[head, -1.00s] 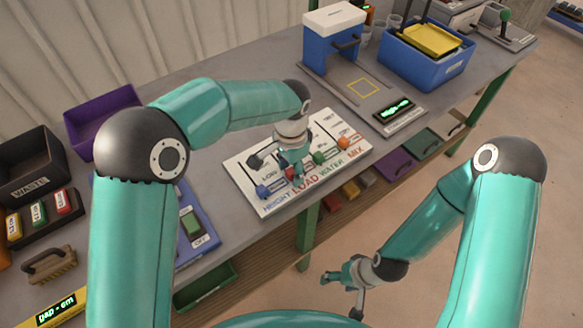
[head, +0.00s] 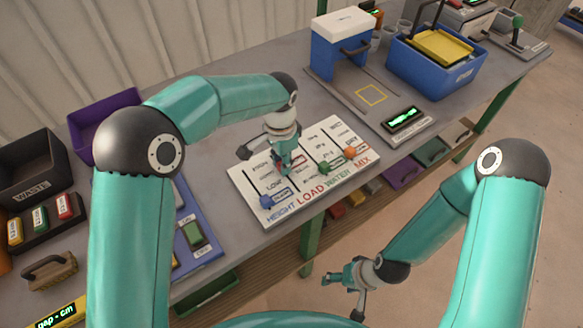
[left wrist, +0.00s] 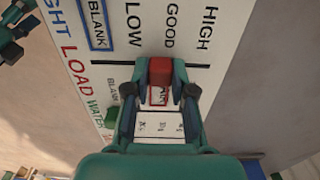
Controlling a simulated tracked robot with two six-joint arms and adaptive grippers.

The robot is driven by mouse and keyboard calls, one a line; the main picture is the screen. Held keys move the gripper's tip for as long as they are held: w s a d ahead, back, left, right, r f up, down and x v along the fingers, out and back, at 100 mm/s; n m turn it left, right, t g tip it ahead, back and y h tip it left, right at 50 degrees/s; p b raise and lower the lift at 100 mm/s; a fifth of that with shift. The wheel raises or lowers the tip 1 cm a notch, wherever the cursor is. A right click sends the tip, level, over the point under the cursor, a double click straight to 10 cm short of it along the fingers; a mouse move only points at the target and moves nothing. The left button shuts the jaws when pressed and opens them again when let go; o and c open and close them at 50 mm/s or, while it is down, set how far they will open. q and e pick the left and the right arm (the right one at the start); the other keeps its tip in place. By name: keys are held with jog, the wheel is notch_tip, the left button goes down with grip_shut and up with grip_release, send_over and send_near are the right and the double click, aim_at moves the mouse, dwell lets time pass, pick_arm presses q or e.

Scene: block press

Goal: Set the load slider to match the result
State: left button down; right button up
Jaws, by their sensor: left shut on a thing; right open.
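The white slider panel (head: 240,178) lies on the bench, with columns marked HEIGHT, LOAD, WATER and MIX. My left gripper (head: 285,170) is over the LOAD column. In the left wrist view, my left gripper (left wrist: 160,88) is shut on the red slider knob (left wrist: 160,70). A red-framed label shows between the fingers, but the knob's exact setting is hard to tell. The blue knob (head: 266,201), green knob (head: 323,167) and orange knob (head: 350,152) stand in the other columns. My right gripper (head: 338,278) is open and empty, low in front of the bench.
A small display (head: 404,117) with green text, unreadable here, stands right of the panel. Behind it are a blue-and-white press (head: 338,50) and a blue bin (head: 435,72). A blue switch board (head: 198,250) and a brush (head: 47,268) lie at the left.

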pick_arm(q)
jog(key=shift+w+a, duration=0.25)
jog(key=shift+w, duration=0.15)
jog(key=c, duration=1)
grip_release()
jog(key=shift+o, duration=0.2)
jog(key=shift+r, duration=0.1)
notch_tip(320, 180, up, 12)
jog(key=shift+f, duration=0.2)
